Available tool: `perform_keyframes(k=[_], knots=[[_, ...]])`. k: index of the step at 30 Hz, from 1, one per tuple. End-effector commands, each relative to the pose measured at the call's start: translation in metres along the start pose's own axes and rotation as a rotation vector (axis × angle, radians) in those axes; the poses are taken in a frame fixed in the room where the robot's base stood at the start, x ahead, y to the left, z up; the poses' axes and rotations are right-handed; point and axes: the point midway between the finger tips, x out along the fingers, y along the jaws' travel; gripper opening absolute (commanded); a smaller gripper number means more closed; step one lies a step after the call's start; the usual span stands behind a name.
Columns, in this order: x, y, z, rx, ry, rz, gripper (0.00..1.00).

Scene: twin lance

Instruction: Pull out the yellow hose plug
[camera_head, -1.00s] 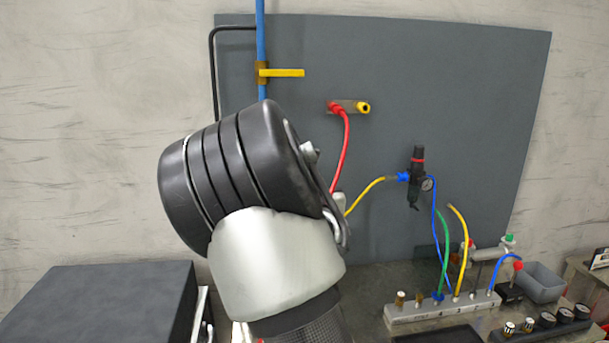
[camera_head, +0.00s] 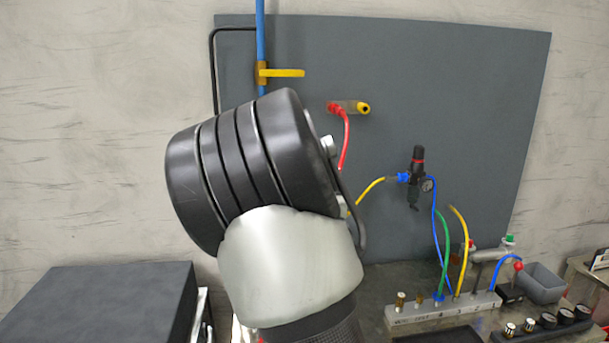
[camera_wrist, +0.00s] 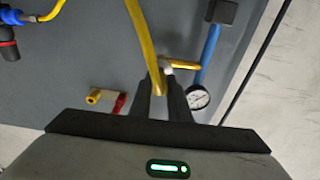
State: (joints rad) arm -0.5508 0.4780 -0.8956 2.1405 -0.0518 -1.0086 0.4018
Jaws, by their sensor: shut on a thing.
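In the wrist view a yellow hose (camera_wrist: 143,45) runs down from the top edge into my gripper (camera_wrist: 162,88). The two dark fingers are shut on the hose's end, where the yellow hose plug sits; the plug itself is mostly hidden between them. In the head view my wrist covers the fingers and the held end. There a yellow hose (camera_head: 372,187) curves from a blue fitting by the black regulator (camera_head: 416,178) down to the edge of my wrist. I cannot tell whether the plug is still seated in a socket.
A red hose (camera_head: 346,135) hangs from a fitting with a yellow end (camera_head: 363,108). A blue pipe (camera_head: 260,40) with a yellow handle (camera_head: 287,73) stands left of it. A gauge (camera_wrist: 198,97) is right of my fingers. A manifold block (camera_head: 440,308) with hoses stands lower right.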

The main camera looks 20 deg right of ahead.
Motion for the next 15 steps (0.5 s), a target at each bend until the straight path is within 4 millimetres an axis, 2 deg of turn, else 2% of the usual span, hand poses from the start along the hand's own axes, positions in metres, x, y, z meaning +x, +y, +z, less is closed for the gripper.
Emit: perform_keyframes(k=[15], knots=[[-0.026,0.000,-0.003,0.002,0.001,0.000,0.00]])
